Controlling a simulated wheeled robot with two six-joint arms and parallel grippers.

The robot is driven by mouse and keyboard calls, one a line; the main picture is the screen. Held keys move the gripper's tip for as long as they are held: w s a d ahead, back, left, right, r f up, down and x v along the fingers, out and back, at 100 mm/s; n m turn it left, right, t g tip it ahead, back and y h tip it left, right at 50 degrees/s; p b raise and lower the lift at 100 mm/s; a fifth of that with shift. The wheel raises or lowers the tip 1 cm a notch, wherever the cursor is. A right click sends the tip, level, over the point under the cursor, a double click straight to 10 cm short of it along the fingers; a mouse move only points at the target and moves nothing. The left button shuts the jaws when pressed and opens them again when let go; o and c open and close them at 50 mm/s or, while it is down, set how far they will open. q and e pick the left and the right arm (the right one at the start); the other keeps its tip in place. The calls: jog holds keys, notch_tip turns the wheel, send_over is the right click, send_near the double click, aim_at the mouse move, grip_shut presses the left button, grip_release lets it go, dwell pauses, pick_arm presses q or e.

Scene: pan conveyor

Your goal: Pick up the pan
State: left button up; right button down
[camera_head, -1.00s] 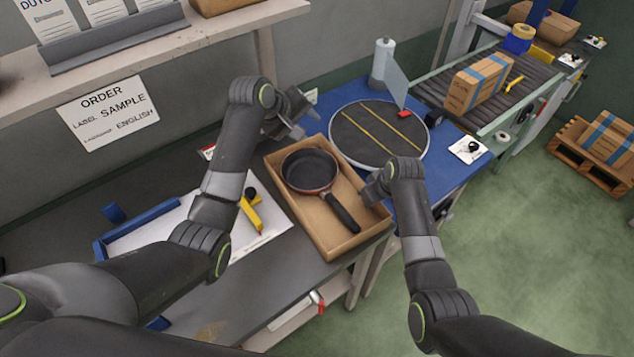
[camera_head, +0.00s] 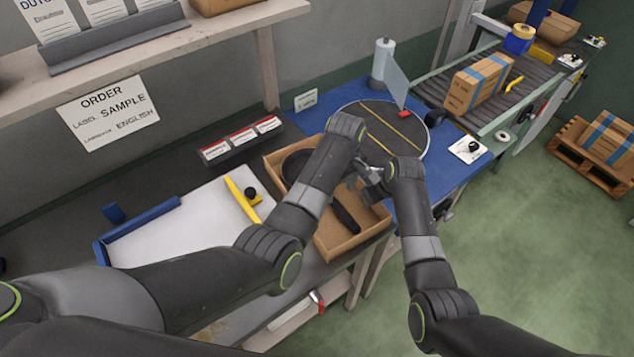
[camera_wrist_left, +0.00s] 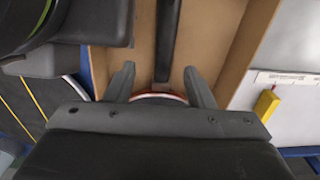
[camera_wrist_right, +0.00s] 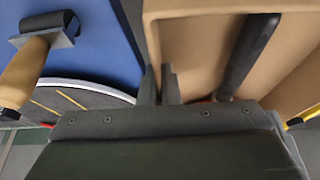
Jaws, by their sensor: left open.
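The dark pan lies in an open cardboard box. In the head view my left arm covers much of it; part of its bowl (camera_head: 294,166) and its black handle (camera_head: 345,214) show. My left gripper (camera_head: 354,181) is over the box, close to the handle. In the left wrist view its fingers (camera_wrist_left: 160,82) are apart, with the handle (camera_wrist_left: 167,35) running between them in the picture and a bit of reddish rim below. Nothing is clearly gripped. My right gripper (camera_wrist_right: 160,86) is at the box's right wall, its fingers close together; whether they pinch the wall is unclear.
The cardboard box (camera_head: 337,250) stands on the grey bench, beside a round turntable (camera_head: 408,118) on the blue table. A white sheet with a yellow tool (camera_head: 241,197) lies left of it. A roller conveyor (camera_head: 530,85) with a carton is behind right.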

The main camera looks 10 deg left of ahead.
aim_at(336, 203)
pick_arm(q)
jog(key=f, duration=0.4)
jog(key=shift+s+a, duration=0.25)
jog(key=shift+a, duration=0.05)
jog(key=shift+f, duration=0.95)
jog(key=shift+c, duration=0.2)
jog(key=shift+w+r, duration=0.1)
grip_shut()
